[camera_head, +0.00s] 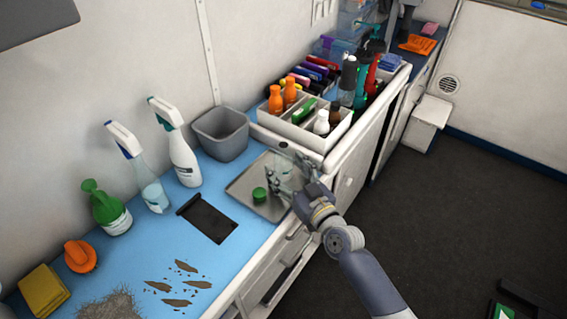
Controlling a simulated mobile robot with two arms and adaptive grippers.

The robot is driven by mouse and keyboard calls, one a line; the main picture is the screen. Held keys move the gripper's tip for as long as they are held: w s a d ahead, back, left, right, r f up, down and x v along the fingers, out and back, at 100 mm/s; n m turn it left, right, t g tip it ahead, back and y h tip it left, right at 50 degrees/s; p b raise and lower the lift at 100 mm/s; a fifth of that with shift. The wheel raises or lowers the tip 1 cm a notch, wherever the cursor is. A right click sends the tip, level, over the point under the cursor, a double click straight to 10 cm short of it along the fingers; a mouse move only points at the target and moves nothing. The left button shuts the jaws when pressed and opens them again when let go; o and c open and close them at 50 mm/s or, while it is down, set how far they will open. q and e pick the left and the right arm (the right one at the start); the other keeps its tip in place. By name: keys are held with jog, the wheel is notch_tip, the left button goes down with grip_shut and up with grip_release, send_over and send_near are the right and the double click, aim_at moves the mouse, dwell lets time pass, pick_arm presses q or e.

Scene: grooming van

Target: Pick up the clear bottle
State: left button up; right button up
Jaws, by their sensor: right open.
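A clear, see-through bottle (284,158) stands on the metal tray (239,186) on the blue counter. My right gripper (288,171) reaches in from the lower right. Its fingers are open, spread on either side of the bottle, and hide part of it. I cannot tell whether either finger touches the bottle. A green cap or small green-topped item (259,195) is on the tray just left of the gripper. My left gripper is not in view.
A grey bin (220,134) and spray bottles (181,158) stand left of the tray. A white caddy (298,133) full of bottles is behind it. A dark flat item (208,219) lies in front. Brown debris (172,284) dirties the near counter.

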jog(key=shift+x, duration=0.85)
jog(key=c, duration=1.2)
jog(key=shift+o, duration=0.2)
